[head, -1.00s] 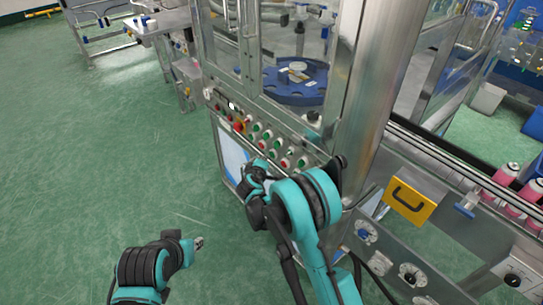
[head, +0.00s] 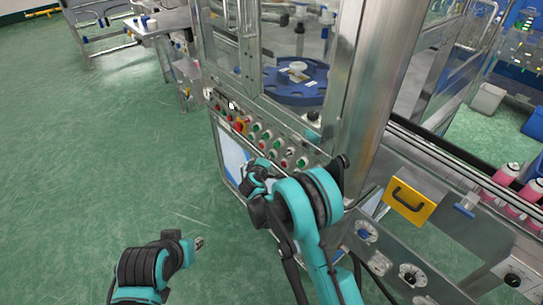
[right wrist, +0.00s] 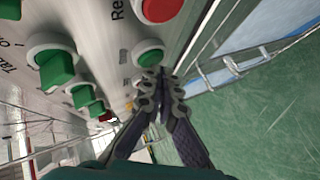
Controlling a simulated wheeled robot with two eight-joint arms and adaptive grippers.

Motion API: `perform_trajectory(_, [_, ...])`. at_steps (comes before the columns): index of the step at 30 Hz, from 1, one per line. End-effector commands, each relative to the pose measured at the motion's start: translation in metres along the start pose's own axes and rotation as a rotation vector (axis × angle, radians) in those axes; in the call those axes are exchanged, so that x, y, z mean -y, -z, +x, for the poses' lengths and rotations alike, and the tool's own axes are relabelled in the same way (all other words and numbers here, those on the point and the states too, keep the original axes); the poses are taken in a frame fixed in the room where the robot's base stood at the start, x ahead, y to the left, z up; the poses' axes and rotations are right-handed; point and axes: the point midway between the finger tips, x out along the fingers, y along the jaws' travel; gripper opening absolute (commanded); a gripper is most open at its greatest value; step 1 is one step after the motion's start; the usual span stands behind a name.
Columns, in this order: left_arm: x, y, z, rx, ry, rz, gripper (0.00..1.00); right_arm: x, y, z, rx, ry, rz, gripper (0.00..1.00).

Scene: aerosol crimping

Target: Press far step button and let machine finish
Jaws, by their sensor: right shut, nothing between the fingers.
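The machine's sloped control panel (head: 262,134) carries rows of red and green buttons and knobs. In the right wrist view, a round green button (right wrist: 149,54) in a pale ring is just beyond the fingertips of my right gripper (right wrist: 163,80). The fingers are shut together with nothing between them; I cannot tell whether they touch the button. In the head view my right gripper is at the panel's lower edge, mostly hidden by its own wrist. My left gripper (head: 199,243) hangs over the floor, well away from the panel, too small to read its jaws.
A red button (right wrist: 160,7) and green knobs (right wrist: 56,66) sit near the green button. Behind the machine's glass is a blue turntable (head: 275,90). A yellow-fronted box (head: 410,203) and pink cans (head: 508,175) are at the right.

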Motion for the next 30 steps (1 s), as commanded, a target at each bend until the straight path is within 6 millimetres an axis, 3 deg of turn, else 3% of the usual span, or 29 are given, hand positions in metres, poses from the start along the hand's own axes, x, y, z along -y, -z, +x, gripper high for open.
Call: perform_trajectory(30, [0.0000, 0.0000, 0.0000, 0.000, 0.000, 0.000, 0.28, -0.0045, -0.0046, 0.0060, 0.001, 0.000, 0.000, 0.00])
